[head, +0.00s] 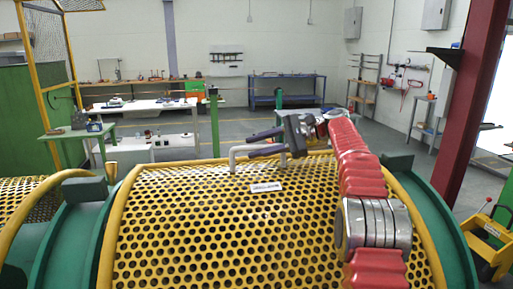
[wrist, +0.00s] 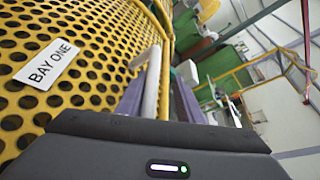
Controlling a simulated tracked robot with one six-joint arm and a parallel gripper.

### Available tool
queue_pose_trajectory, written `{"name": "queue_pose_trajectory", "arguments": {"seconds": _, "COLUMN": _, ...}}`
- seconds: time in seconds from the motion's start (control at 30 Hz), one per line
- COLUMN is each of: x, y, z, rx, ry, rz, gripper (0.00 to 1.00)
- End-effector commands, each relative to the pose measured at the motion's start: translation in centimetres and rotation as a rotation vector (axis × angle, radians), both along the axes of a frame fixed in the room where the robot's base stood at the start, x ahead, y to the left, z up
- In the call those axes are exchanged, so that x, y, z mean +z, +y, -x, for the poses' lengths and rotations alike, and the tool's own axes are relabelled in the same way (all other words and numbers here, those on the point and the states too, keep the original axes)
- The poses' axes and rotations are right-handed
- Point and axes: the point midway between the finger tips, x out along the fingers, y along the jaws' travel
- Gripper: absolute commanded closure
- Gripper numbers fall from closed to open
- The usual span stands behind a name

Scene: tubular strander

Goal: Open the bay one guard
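The bay one guard (head: 230,215) is a yellow perforated curved cover in the middle of the head view. It lies over the machine and looks shut. Its white label reads BAY ONE in the wrist view (wrist: 46,64). A pale grey bar handle (head: 240,150) stands on its upper far part. My gripper (head: 250,147) is at this handle, with its two dark purple fingers spread apart. In the wrist view the handle (wrist: 152,82) runs between the fingers, closer to the left one. Whether a finger touches it I cannot tell.
Green machine ribs (head: 70,235) flank the guard. Another yellow mesh guard (head: 22,200) is at the left. A red column (head: 470,105) and a yellow cart (head: 490,240) stand at the right. Workbenches (head: 150,105) line the back, beyond open floor.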

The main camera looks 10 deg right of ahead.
Motion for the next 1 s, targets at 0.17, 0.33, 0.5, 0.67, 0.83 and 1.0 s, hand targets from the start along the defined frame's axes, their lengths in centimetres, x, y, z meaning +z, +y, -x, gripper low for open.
{"name": "queue_pose_trajectory", "arguments": {"seconds": 0.17, "x": 0.0, "y": 0.0, "z": 0.0, "rx": 0.0, "ry": 0.001, "rz": 0.0, "gripper": 0.68}}
{"name": "queue_pose_trajectory", "arguments": {"seconds": 0.33, "x": 0.0, "y": -0.2, "z": 0.0, "rx": -0.001, "ry": 0.0, "rz": -0.001, "gripper": 0.68}}
{"name": "queue_pose_trajectory", "arguments": {"seconds": 0.5, "x": 0.5, "y": -1.6, "z": 0.3, "rx": -0.003, "ry": -0.002, "rz": 0.0, "gripper": 0.68}}
{"name": "queue_pose_trajectory", "arguments": {"seconds": 0.67, "x": 1.1, "y": -3.9, "z": 0.8, "rx": -0.006, "ry": -0.002, "rz": 0.0, "gripper": 0.68}}
{"name": "queue_pose_trajectory", "arguments": {"seconds": 0.83, "x": 1.7, "y": -5.9, "z": 1.4, "rx": -0.005, "ry": -0.002, "rz": 0.0, "gripper": 0.68}}
{"name": "queue_pose_trajectory", "arguments": {"seconds": 1.0, "x": 2.1, "y": -6.9, "z": 1.7, "rx": -0.004, "ry": -0.003, "rz": 0.001, "gripper": 0.68}}
